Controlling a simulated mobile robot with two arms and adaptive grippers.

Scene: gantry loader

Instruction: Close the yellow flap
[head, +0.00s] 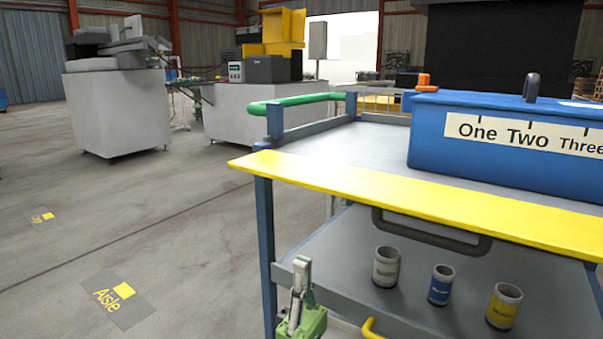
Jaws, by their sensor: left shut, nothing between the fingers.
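The yellow flap (400,191) is a long flat panel along the front edge of the cart's grey top shelf (350,150). It looks roughly level and sticks out toward me, past the blue corner post at its left end. A dark grey handle (432,234) shows just below the flap. My left gripper (301,266) is at the bottom centre, below the flap's left part and just right of the blue post. Its fingers point up and are shut with nothing between them. It looks apart from the flap. My right gripper is not in view.
A blue box (500,140) stands on the top shelf. A white cup (386,268), a blue cup (441,286) and a yellow cup (504,308) stand on the lower shelf. A green rail (290,102) is at the cart's left. Open floor lies left.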

